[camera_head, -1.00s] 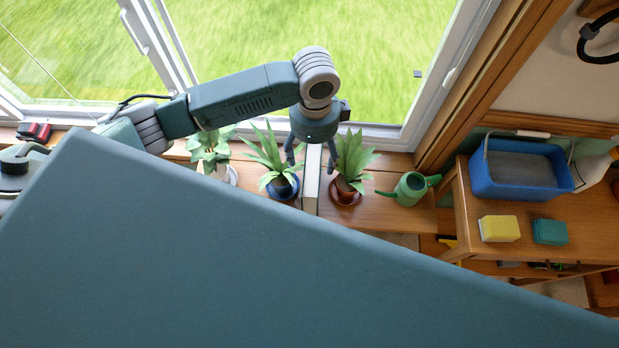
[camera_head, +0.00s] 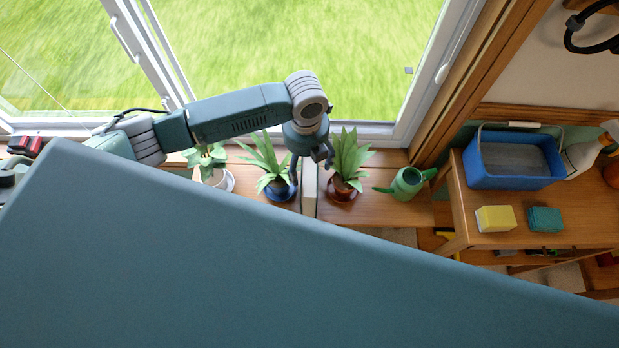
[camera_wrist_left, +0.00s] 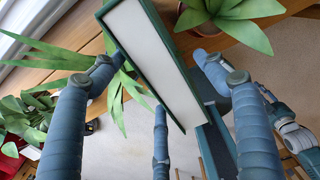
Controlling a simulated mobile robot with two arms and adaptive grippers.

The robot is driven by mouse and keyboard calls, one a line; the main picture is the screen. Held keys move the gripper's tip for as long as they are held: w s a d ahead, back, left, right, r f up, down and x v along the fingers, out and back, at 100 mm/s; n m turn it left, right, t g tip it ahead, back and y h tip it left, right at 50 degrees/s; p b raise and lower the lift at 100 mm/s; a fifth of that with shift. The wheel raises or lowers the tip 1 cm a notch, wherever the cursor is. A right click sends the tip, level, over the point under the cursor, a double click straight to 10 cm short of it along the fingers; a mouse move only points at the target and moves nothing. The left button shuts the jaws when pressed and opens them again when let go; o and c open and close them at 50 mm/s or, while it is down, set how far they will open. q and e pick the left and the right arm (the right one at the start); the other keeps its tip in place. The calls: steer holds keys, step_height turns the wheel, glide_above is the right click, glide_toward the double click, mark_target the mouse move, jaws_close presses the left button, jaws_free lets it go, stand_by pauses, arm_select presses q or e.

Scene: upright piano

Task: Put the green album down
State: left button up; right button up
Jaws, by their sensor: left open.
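The green album (camera_head: 309,192) stands on edge on the wooden windowsill, between two potted plants. In the left wrist view the album (camera_wrist_left: 150,62) shows its pale page edge framed by dark green covers. My left gripper (camera_head: 311,166) is just above and around the album, open, with fingers on either side. In the left wrist view the gripper (camera_wrist_left: 161,66) has its fingers spread around the album, with visible room at the right; contact at the left cannot be told. The album's lower part is hidden in the head view. My right gripper is not in view.
A plant in a blue pot (camera_head: 277,190) stands close left of the album, and one in a brown pot (camera_head: 342,189) close right. A green watering can (camera_head: 408,183) is further right. A side table holds a blue tub (camera_head: 515,178), a yellow sponge (camera_head: 495,218) and a teal sponge (camera_head: 545,219).

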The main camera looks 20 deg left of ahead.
arm_select(q)
steer(key=shift+f+p, duration=0.75)
steer(key=shift+f, duration=2.35)
jaws_close()
steer(key=shift+r, duration=0.1)
